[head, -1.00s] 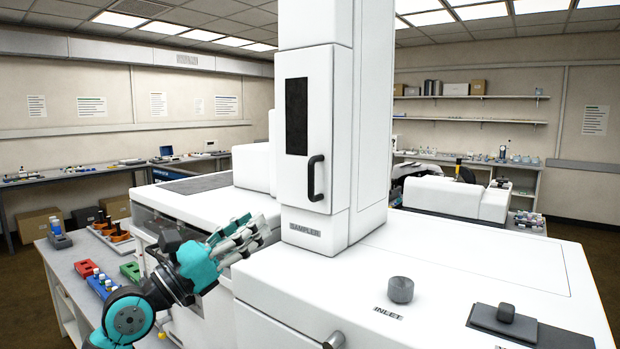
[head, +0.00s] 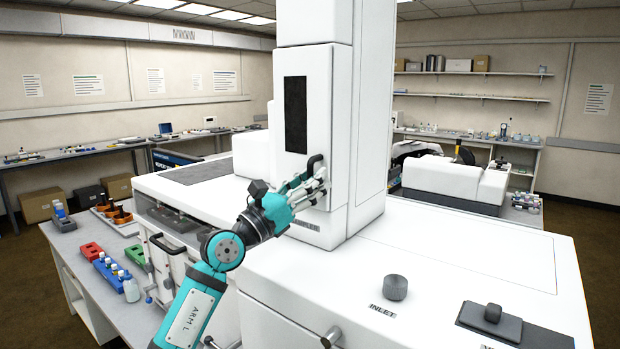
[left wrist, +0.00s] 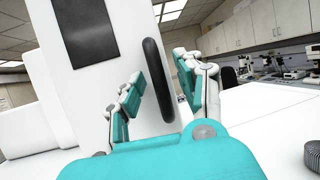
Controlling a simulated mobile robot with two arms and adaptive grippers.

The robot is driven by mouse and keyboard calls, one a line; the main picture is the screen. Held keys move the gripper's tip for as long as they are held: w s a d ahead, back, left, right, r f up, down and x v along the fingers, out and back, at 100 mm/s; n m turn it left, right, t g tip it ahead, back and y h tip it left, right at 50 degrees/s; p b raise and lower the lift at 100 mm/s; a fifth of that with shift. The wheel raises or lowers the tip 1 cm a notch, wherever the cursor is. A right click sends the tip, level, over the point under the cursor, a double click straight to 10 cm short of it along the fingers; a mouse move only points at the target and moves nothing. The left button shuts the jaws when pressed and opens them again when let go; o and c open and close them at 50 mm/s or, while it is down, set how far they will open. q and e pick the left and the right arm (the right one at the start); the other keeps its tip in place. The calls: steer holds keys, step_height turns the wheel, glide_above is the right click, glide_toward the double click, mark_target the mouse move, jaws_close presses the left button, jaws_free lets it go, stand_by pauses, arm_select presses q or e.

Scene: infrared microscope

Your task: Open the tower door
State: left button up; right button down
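The white tower (head: 340,130) stands on the white instrument. Its door (head: 308,125) is flush with the tower front and has a dark window (head: 295,114). The black door handle (head: 315,160) is partly hidden by my left gripper (head: 314,185) in the head view. In the left wrist view the handle (left wrist: 157,80) stands upright between the two open fingers of my left gripper (left wrist: 160,95), with a gap visible on either side. My right gripper is not in view.
The white instrument top (head: 470,250) carries a grey inlet knob (head: 394,287) and a dark plate with a knob (head: 492,313) at right. A side bench at left holds a red rack (head: 90,250) and bottles (head: 131,288).

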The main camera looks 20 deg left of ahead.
arm_select(q)
jaws_close()
stand_by(0.4)
